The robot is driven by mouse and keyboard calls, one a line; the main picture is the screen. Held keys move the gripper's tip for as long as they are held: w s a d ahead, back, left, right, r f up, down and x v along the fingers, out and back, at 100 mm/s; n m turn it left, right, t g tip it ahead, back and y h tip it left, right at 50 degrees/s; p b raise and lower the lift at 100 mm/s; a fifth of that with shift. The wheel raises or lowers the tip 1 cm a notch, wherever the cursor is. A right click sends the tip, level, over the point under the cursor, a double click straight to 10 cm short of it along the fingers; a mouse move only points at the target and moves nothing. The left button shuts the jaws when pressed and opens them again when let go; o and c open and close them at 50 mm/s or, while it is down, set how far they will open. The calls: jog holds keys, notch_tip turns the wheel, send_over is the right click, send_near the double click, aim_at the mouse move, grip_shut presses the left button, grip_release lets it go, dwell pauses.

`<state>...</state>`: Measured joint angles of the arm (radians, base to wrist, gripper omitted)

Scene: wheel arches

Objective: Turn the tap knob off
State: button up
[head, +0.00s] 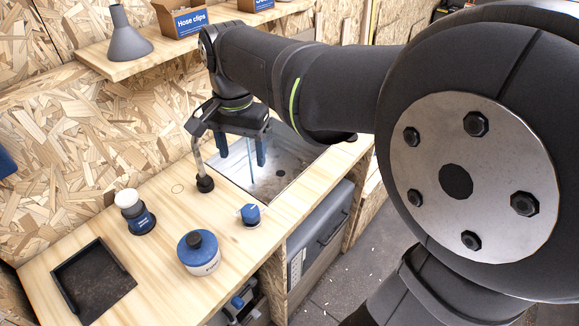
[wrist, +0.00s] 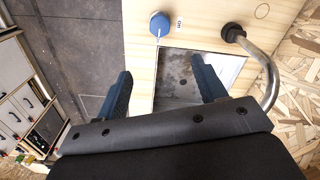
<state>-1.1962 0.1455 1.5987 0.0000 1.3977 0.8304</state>
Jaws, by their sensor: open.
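The tap knob (head: 250,214) is a small blue round knob with a pale pointer, on the wooden worktop in front of the sink. It also shows in the wrist view (wrist: 159,22), beyond my fingertips, with a small white label beside it. The grey tap spout (head: 196,147) rises from a black base behind the knob; it also shows in the wrist view (wrist: 270,80). A pale blue water stream (head: 250,158) falls into the sink basin (head: 285,160). My gripper (head: 241,160) is open and empty above the sink, apart from the knob; its fingers also show in the wrist view (wrist: 161,68).
A blue-and-white jar (head: 198,254), a white-capped bottle (head: 134,212) and a black tray (head: 110,283) stand on the worktop left of the knob. A funnel (head: 126,40) and a hose clips box (head: 182,18) are on the shelf behind. The worktop around the knob is clear.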

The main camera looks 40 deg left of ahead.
jog(key=m, duration=0.1)
send_near(251, 209)
jog(key=shift+m, duration=0.3)
notch_tip(251, 209, down, 9)
jog(key=shift+r, duration=0.2)
jog(key=shift+c, duration=0.2)
jog(key=c, duration=0.9)
